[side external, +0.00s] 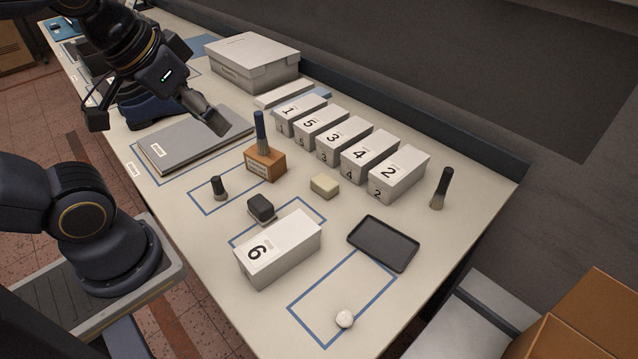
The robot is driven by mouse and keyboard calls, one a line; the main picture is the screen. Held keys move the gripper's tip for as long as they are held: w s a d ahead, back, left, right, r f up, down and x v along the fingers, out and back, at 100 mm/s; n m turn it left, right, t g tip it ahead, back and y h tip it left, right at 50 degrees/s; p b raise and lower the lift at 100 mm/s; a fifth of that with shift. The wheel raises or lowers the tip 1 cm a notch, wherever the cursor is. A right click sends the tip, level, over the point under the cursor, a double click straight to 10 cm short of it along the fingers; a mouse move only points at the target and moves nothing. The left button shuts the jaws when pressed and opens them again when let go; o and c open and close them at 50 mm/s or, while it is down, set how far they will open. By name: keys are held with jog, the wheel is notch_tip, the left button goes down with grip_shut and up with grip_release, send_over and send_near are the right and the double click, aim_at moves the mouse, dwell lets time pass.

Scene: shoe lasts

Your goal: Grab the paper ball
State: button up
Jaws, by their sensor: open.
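The paper ball (345,319) is small, white and roughly round.
A white box marked 6 (279,250) and a black tray (384,243) stand near the ball. Behind are a row of numbered boxes (345,150), a wooden block with a brush (265,163), a dark brush (440,188) and a cream block (325,185). The table around the ball is clear.

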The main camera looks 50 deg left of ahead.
jog(key=w+d+r, duration=0.2)
jog(key=w, duration=0.2)
jog(key=m+g, duration=0.6)
jog(key=m, duration=0.1)
send_over(346, 315)
notch_tip(346, 315, down, 15)
jog(key=f, duration=1)
jog(key=shift+a+f, duration=0.2)
jog(key=shift+a, duration=0.05)
jog(key=f, duration=0.5)
jog(key=shift+d+f, duration=0.2)
jog(key=shift+f, duration=0.15)
jog(key=shift+c, duration=0.2)
jog(key=c, duration=0.7)
